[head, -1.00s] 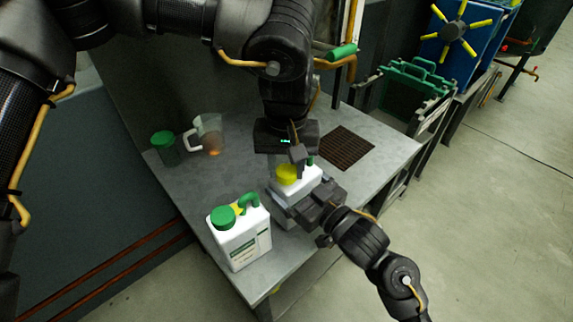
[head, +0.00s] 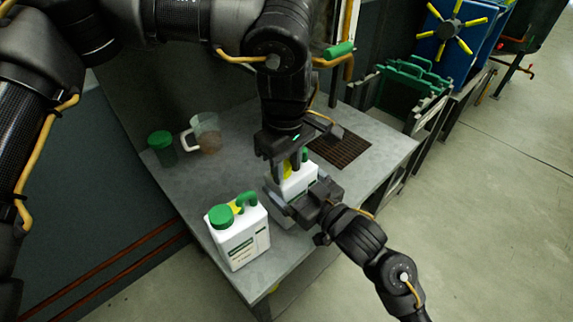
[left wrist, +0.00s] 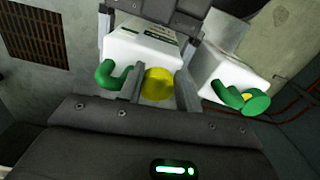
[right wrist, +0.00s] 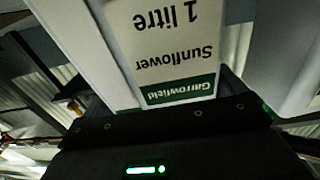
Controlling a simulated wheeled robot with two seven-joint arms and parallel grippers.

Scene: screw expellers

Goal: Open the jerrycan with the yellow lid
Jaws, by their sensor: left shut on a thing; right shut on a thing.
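The jerrycan with the yellow lid (head: 299,185) stands upright on the workbench, white with a green handle. Its yellow lid (left wrist: 158,84) sits on top, between the two fingers of my left gripper (left wrist: 160,92), which is shut on it from above. In the head view the left gripper (head: 286,172) covers much of the lid. My right gripper (head: 296,207) is shut on the jerrycan's body from the front right. The right wrist view shows the jerrycan's white and green label (right wrist: 178,50) close up, upside down in the picture.
A second white jerrycan (head: 243,240) with a green lid stands to the left. A green-lidded jar (head: 162,146) and a clear jug (head: 207,134) stand farther back on the grey bench (head: 195,188). A brown grate (head: 340,148) lies at the back right.

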